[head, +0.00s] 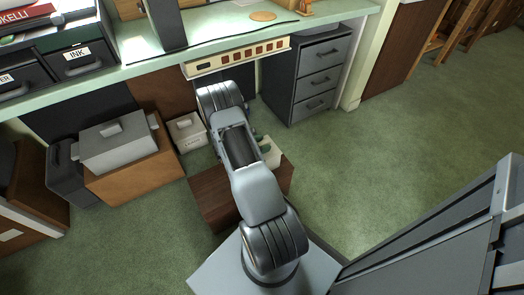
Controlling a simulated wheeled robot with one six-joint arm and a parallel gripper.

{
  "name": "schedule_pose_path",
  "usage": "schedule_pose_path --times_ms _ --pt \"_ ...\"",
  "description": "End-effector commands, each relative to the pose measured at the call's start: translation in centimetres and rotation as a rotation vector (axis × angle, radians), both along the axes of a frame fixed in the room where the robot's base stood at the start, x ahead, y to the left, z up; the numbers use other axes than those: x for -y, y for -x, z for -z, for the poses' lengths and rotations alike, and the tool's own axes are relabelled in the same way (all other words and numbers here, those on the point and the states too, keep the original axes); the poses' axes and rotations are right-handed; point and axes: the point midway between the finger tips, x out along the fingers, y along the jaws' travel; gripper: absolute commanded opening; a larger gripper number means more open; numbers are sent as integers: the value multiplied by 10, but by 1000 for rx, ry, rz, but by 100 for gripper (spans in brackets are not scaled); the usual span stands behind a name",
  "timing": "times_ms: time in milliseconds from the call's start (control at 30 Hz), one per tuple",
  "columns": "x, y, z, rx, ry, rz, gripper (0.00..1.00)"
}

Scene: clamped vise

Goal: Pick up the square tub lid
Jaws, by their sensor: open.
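A small, squarish cream tub stands on the green carpet under the desk, left of my arm. Its pale lid (186,126) lies on top with a raised grip in the middle; this looks like the square tub lid. A larger grey rectangular box with a handled lid (112,132) sits on a wooden box further left. My arm rises from the bottom centre and bends near the desk edge, just right of the small tub. My gripper cannot be made out; my own arm links seem to hide it.
The desk (140,70) overhangs the tubs, with a power strip (237,57) along its edge. A brown wooden box (212,197) is partly behind my arm, with a pale object (271,155) on it. A drawer cabinet (312,78) stands right. Carpet (400,150) is clear at right.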

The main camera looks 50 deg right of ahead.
Motion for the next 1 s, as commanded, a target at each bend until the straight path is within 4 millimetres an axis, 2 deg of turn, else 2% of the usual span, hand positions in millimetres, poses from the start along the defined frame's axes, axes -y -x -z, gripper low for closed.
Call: schedule_pose_path --times_ms 167,733,1000 --pt "0 0 -1 0 0 0 57" --pt "0 0 -1 0 0 0 4" --pt "0 0 -2 1 0 0 4"
